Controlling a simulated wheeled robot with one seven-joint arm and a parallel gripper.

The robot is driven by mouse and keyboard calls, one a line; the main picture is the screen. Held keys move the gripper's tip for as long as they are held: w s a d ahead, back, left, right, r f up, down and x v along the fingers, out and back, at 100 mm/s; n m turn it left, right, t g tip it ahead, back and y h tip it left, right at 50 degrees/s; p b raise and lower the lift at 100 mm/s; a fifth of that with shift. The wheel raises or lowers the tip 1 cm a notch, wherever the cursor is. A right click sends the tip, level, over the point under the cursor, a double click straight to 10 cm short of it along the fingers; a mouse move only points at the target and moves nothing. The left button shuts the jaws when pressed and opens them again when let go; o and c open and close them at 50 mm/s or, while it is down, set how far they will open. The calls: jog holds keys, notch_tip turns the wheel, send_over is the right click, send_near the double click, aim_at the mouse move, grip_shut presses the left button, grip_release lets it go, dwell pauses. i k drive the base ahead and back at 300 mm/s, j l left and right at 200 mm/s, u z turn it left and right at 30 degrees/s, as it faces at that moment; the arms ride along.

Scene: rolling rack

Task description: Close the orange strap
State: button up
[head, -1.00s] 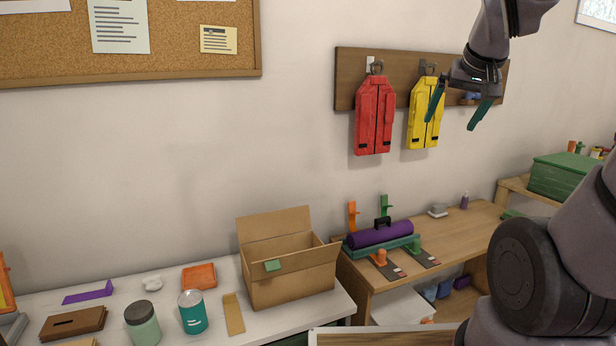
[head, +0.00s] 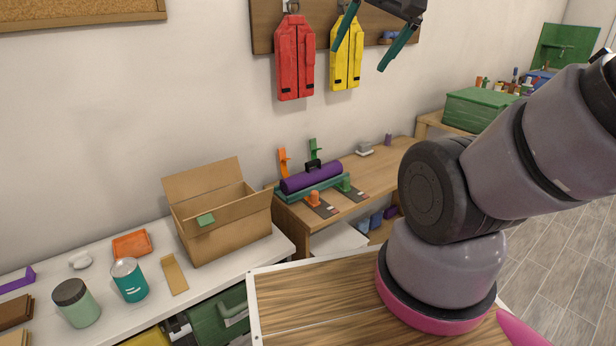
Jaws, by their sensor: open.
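The orange strap (head: 283,162) stands upright behind a purple roll (head: 312,177) that lies in a teal cradle (head: 316,189) on the wooden table. An orange buckle piece (head: 314,198) sits in front of the roll on a dark plate, apart from the strap. A green strap (head: 313,149) also stands upright to its right, with a green buckle piece (head: 346,185) in front. My gripper (head: 364,46) is at the top of the head view, high above the table and in front of the yellow vest. Its teal fingers are spread and empty.
A red vest (head: 295,58) and a yellow vest (head: 347,55) hang on the wall board. An open cardboard box (head: 232,231) stands left of the roll on the white counter (head: 225,276). A green crate (head: 474,110) is at the right. The table right of the roll is mostly clear.

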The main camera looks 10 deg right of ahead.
aim_at(283, 159)
jog(key=i+l+u, duration=0.2)
jog(key=i+l, duration=0.25)
jog(key=i+l+u, duration=0.15)
jog(key=i+l, duration=0.25)
jog(key=l, duration=0.25)
